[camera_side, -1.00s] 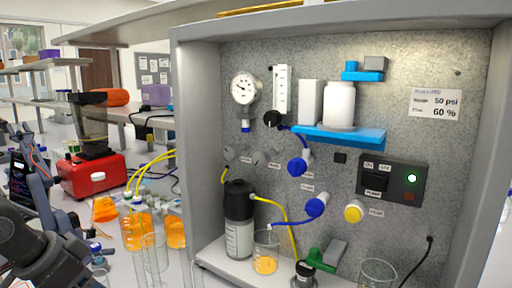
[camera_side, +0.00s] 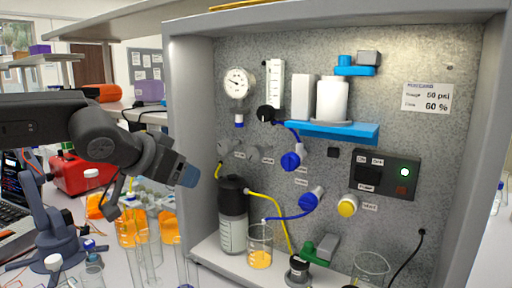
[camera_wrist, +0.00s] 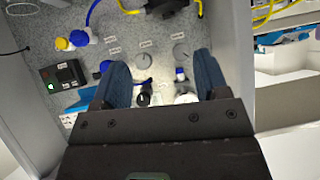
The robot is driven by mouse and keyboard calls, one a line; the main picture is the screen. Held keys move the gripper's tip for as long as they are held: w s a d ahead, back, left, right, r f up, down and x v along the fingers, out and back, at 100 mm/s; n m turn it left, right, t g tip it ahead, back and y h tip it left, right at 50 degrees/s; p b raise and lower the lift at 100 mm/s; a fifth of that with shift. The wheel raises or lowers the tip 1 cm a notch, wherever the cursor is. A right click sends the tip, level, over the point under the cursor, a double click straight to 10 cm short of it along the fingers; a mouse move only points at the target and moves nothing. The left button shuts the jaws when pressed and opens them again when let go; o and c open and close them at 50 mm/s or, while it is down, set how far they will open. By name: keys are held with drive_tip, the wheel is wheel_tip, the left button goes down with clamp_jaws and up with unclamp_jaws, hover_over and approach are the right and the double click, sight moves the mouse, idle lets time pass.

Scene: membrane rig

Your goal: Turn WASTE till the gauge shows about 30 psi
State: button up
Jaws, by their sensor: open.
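The round white gauge (camera_side: 238,83) is on the upper left of the rig's panel; its dark needle leans to the upper left, its numbers too small to read. Below it are two grey knobs (camera_side: 224,148) (camera_side: 253,155). Further right are two blue knobs (camera_side: 291,160) (camera_side: 310,200) and a yellow knob (camera_side: 347,207). The knob labels are too small to read surely, so I cannot tell which is WASTE. My gripper (camera_side: 188,177) is open and empty left of the panel, apart from every knob. In the wrist view its blue fingers (camera_wrist: 161,80) stand apart, with a grey knob (camera_wrist: 143,60) beyond.
A blue shelf (camera_side: 330,131) juts out. Yellow and blue tubes cross the lower panel. The frame's left wall (camera_side: 193,110) is close to my gripper.

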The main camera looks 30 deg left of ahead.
sight(253, 150)
drive_tip(key=w+d+r+t+h, duration=0.1)
drive_tip(key=w+d+r+t, duration=0.1)
drive_tip(key=w+d+r, duration=0.45)
drive_tip(key=shift+t, duration=0.3)
drive_tip(key=x, duration=0.5)
drive_tip(key=a+f+x, duration=0.1)
drive_tip(key=x, duration=0.9)
drive_tip(key=shift+w+a+f, duration=0.1)
drive_tip(key=shift+a+f, duration=0.05)
drive_tip(key=shift+f, duration=0.15)
drive_tip(key=shift+c, duration=0.2)
drive_tip(key=c, duration=0.9)
